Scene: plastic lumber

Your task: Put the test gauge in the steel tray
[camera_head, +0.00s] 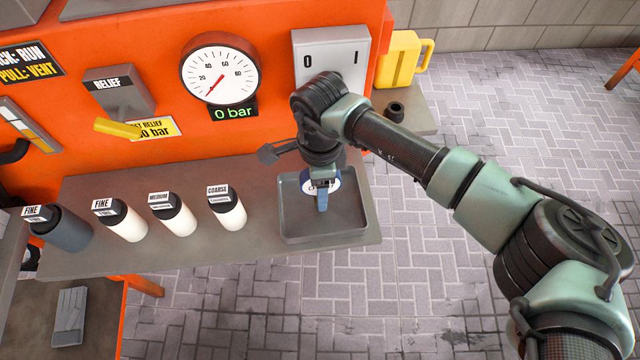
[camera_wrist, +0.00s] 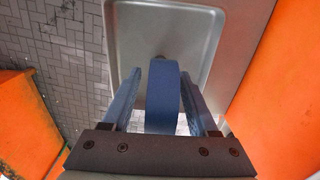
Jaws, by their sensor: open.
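The test gauge, round with a blue body and white face (camera_head: 334,186), is over or in the steel tray (camera_head: 348,222), partly hidden behind my gripper (camera_head: 321,200) in the head view. In the wrist view, the gauge's blue body (camera_wrist: 162,98) is seen edge-on between the two blue fingers of my gripper (camera_wrist: 162,95). The fingers are open, with gaps at both sides of the gauge. A dark stem points toward the floor of the tray (camera_wrist: 125,35). I cannot tell whether the gauge touches the tray floor.
The tray sits at the right end of a grey shelf (camera_head: 160,255). Several labelled cylinders, one a white coarse one (camera_head: 230,212), stand left of it. Behind is an orange panel with a large dial (camera_head: 220,70) and a grey switch box (camera_head: 325,50). A yellow jug (camera_head: 398,58) stands behind right.

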